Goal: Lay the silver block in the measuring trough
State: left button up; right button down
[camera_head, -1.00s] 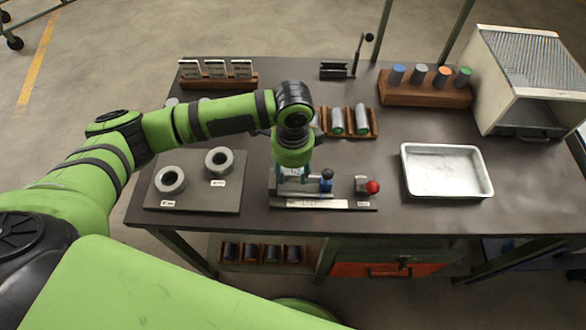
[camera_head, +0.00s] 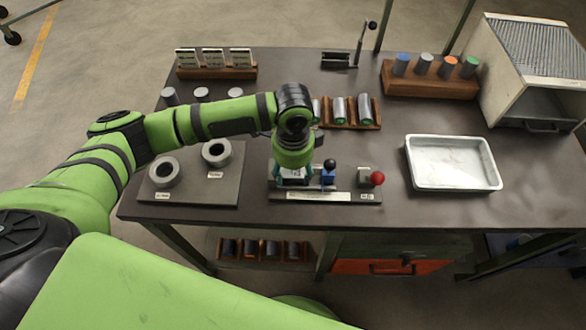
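The measuring trough (camera_head: 312,197) is a grey fixture at the front middle of the table, with a blue clamp (camera_head: 329,178) and a red knob (camera_head: 377,178). My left gripper (camera_head: 293,178) points down over the left part of the trough, left of the blue clamp. I cannot single out the silver block with certainty. Several silver-grey cylinders show, including one (camera_head: 424,65) in the back right wooden rack. My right gripper is out of view.
A plate with two grey rings (camera_head: 164,171) lies left of the trough. A white tray (camera_head: 410,165) stands to the right. Behind are a wooden cradle with silver cylinders (camera_head: 339,110), a lever tool (camera_head: 345,60) and a beige furnace (camera_head: 490,85). The table between trough and tray is clear.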

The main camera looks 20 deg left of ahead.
pick_arm(q)
jog(key=shift+f, duration=0.15)
dwell(0.5)
notch_tip(320, 180, up, 12)
dwell(0.6)
jog(key=shift+d, duration=0.15)
